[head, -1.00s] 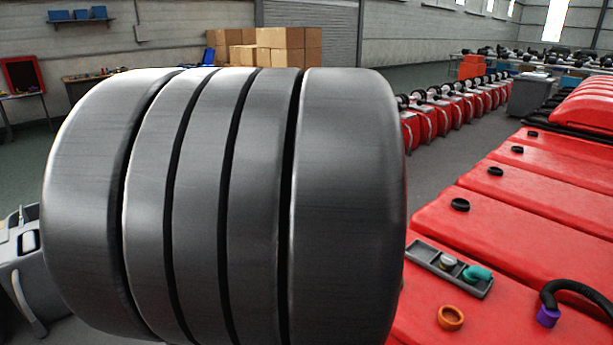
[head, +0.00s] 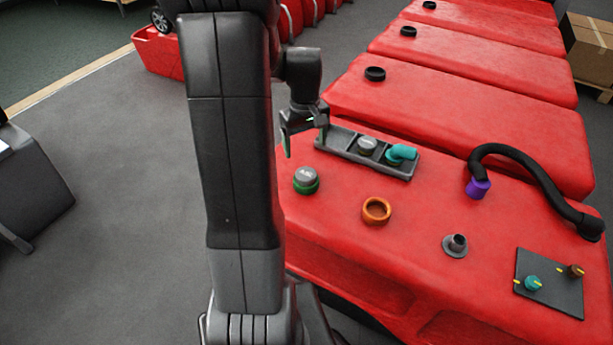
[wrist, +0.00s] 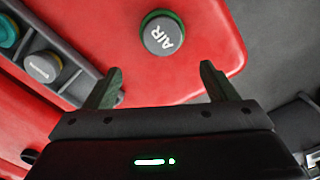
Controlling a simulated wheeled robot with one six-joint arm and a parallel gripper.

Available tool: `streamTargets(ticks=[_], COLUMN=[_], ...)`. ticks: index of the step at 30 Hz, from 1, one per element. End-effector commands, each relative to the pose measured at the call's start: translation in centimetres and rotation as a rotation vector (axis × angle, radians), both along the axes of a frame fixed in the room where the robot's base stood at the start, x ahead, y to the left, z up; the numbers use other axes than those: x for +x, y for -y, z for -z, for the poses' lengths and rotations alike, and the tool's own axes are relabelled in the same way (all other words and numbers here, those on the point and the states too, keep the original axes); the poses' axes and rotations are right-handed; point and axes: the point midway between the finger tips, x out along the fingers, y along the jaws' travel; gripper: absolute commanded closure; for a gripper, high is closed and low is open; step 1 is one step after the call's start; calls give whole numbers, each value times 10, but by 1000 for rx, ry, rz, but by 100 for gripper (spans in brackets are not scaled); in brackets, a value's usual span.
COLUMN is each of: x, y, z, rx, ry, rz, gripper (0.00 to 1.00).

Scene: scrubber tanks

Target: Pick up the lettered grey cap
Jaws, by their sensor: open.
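The lettered grey cap (head: 306,175) sits on a green ring on the red tank top, near its left edge. My gripper (head: 305,137) is above the tank, behind the cap in the head view. In the wrist view my gripper (wrist: 160,85) is open and empty, its two fingers apart, with the cap beyond the fingertips and roughly between their lines. Nothing touches the cap.
A grey tray (head: 345,148) beside the gripper holds a grey cap (head: 368,144) and a teal elbow (head: 402,154). An orange ring (head: 376,210), a grey spout (head: 456,245), a black hose (head: 520,165) and a panel with knobs (head: 550,284) are farther right.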

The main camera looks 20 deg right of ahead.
Motion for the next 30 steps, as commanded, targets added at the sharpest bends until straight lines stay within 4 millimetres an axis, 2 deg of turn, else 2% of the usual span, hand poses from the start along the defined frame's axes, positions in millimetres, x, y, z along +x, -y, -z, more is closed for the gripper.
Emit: streamTargets(ticks=[1,3,11,17,21,30], x=[-1,-1,-3,-16,-14,-13], y=[-1,0,-1,-4,-3,-3], z=[12,22,42,70,85,88], rx=[2,1,1,2,1,0], ry=[-5,-4,-3,-5,-2,0], rz=[0,0,0,0,0,0], gripper=[21,21,21,21,21,21])
